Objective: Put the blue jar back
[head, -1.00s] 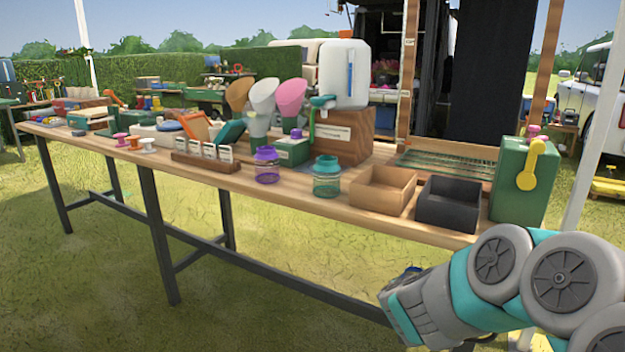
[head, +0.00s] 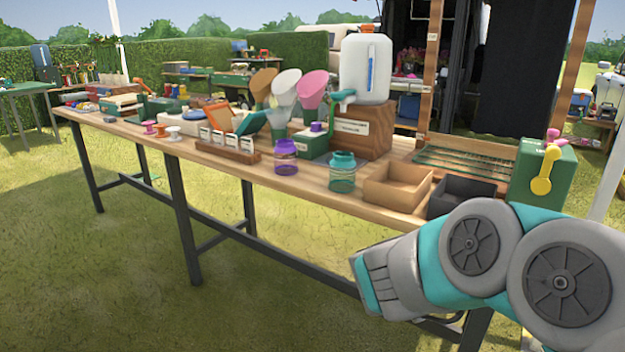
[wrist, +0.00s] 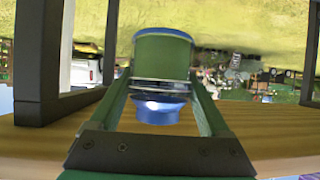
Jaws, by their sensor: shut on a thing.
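In the wrist view, my gripper (wrist: 162,85) is shut on the blue jar (wrist: 163,58). The jar is see-through, with a shiny blue lid toward the gripper and a blue rim at its far end. Grass shows through its body. In the head view, my arm reaches in from the lower right. The gripper and the jar do not show there. On the table (head: 125,130), a purple jar (head: 286,157) and a teal jar (head: 342,172) stand upright side by side near the front edge.
A cardboard-coloured tray (head: 396,190) and a black tray (head: 470,195) sit right of the jars. A green box with a yellow lever (head: 541,183) stands at the right end. A label rack (head: 228,148) is left of the jars. Bare tabletop lies in front of the jars.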

